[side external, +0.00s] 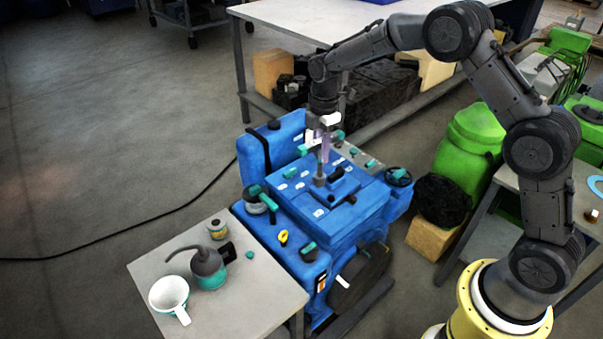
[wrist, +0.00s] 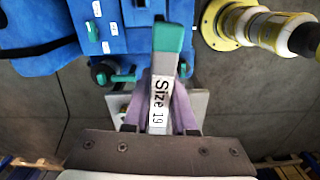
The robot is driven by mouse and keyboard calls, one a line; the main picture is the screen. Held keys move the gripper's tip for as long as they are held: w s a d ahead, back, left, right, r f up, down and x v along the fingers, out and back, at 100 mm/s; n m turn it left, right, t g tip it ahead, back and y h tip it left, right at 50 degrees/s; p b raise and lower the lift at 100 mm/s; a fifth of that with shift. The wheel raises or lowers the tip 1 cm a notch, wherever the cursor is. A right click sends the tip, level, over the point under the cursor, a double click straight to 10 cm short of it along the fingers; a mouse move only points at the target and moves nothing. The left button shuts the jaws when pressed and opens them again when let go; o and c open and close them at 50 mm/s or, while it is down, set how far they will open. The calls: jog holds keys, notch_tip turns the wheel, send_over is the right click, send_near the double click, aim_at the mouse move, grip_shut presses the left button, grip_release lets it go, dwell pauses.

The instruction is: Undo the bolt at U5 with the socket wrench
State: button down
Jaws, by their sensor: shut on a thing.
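My gripper (side external: 323,143) is above the blue diesel engine (side external: 345,222) in the side view, pointing down. Its purple fingers (wrist: 163,112) are shut on the socket wrench (wrist: 160,92), whose label reads "Size 19" and whose teal end faces the top of the wrist view. In the side view the wrench (side external: 320,172) hangs down with its lower end at the engine's top face, among small white labels. I cannot tell whether it touches or sits on a bolt. No label is readable as U5, and the bolt there cannot be made out.
A dark block (side external: 337,173) and teal-handled fittings (side external: 257,191) stand up from the engine near the wrench. A side table (side external: 250,300) holds an oil can (side external: 208,268), a white-and-teal cup (side external: 169,295) and a small jar (side external: 217,229). Green machinery (side external: 470,145) stands at right.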

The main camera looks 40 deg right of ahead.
jog(key=d+m, duration=0.2)
jog(key=d, duration=0.3)
notch_tip(320, 180, down, 8)
jog(key=m, duration=3.2)
jog(key=shift+d+m, duration=0.15)
jog(key=shift+m, duration=0.15)
